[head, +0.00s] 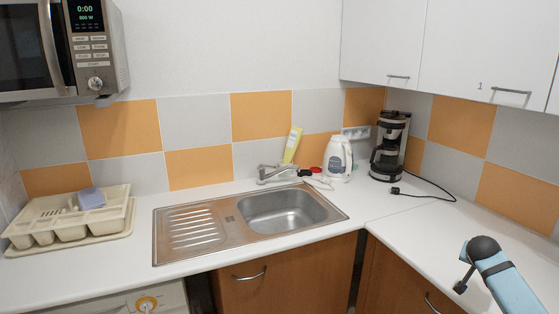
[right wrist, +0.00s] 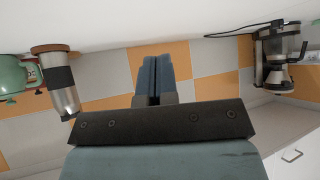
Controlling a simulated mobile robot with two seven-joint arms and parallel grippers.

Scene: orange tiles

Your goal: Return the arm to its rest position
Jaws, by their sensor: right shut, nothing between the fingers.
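My right arm (head: 505,285), light blue with a dark rounded joint, shows at the lower right of the head view, over the right-hand counter. Its gripper fingers cannot be made out there. In the right wrist view my right gripper (right wrist: 156,62) has its two blue fingers together, with nothing held between them. The fingers appear in front of the orange and grey tiled wall, apart from the objects around. My left arm and left gripper are not in view.
A coffee maker (head: 390,146) with a trailing black cable and a white kettle (head: 338,160) stand in the corner. The sink (head: 195,233) is in the middle, a cream rack (head: 68,240) at left. The wrist view, upside down, shows a steel tumbler (right wrist: 62,95) and a green mug (right wrist: 12,76).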

